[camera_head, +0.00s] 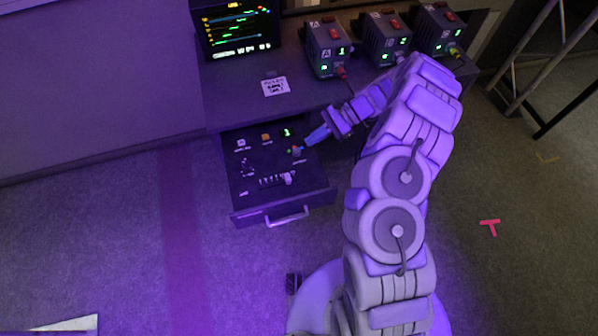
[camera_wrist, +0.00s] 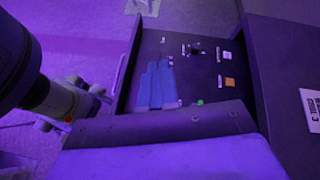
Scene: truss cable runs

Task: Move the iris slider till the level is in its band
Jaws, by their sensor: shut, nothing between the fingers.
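The open drawer panel (camera_head: 260,202) carries a slider (camera_head: 288,178) with a pale knob near the right end of its row of marks. Its label is too small to read, so I cannot confirm that it is the iris slider. My gripper (camera_head: 307,142) has blue fingers, shut and empty, at the panel's upper right, close to a small knob (camera_head: 297,151) and above the slider. I cannot tell whether they touch the knob. In the wrist view the blue fingers (camera_wrist: 157,84) cover part of the panel, and I cannot make out the slider. A monitor (camera_head: 238,28) shows coloured lines; the level and band are unreadable.
The panel also has an orange button (camera_head: 266,137), a small dark stick control (camera_wrist: 195,51) and a green digit display (camera_head: 287,132). Grey boxes (camera_head: 325,48) with red switches and cables stand on the desk behind. A handle (camera_head: 288,217) sticks out from the drawer front.

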